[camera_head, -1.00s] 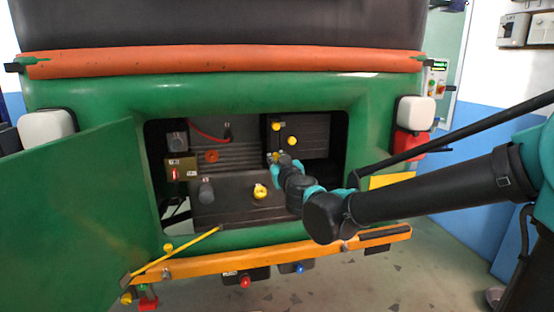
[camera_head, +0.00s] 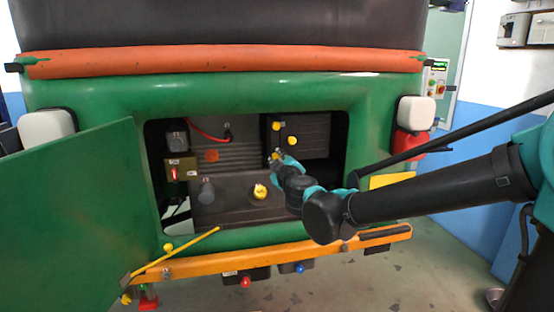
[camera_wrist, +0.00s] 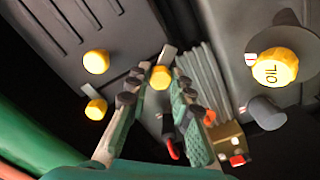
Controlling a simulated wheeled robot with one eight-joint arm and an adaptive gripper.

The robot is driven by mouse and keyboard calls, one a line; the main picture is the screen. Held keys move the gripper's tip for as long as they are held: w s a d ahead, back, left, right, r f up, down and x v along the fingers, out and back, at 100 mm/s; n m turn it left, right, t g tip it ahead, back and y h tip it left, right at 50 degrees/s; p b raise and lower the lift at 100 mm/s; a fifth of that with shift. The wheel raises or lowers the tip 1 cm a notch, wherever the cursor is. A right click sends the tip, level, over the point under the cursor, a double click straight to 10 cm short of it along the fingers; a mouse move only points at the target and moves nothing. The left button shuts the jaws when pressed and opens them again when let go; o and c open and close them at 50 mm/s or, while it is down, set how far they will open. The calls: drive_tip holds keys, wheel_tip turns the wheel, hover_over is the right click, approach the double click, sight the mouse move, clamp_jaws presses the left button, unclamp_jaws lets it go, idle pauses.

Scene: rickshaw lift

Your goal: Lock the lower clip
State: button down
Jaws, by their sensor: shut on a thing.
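The lower clip has a yellow knob (camera_wrist: 160,77) with a small grey tab beside it. In the wrist view the knob sits between the fingertips of my gripper (camera_wrist: 158,82), which is shut on it. In the head view my gripper (camera_head: 280,158) reaches into the open compartment, and the clip's yellow knob (camera_head: 276,155) shows just at its tips. Two other yellow knobs, an upper one (camera_head: 276,127) and one lower right of it (camera_head: 292,141), are on the dark ribbed box. My fingers partly hide the lower clip.
The green door (camera_head: 75,210) stands open at left. A yellow rod (camera_head: 190,250) slants near its lower edge. A yellow oil cap (camera_head: 260,191) and a box with a red switch (camera_head: 181,170) are inside the compartment. An orange bumper (camera_head: 250,262) runs below the opening.

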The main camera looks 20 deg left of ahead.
drive_tip(key=n, duration=0.5)
drive_tip(key=shift+n, duration=0.3)
drive_tip(key=n, duration=0.4)
drive_tip(key=shift+f+n, duration=0.1)
drive_tip(key=shift+n, duration=0.3)
drive_tip(key=c, duration=1.3)
unclamp_jaws()
drive_tip(key=v, duration=1.2)
drive_tip(key=shift+s, duration=0.1)
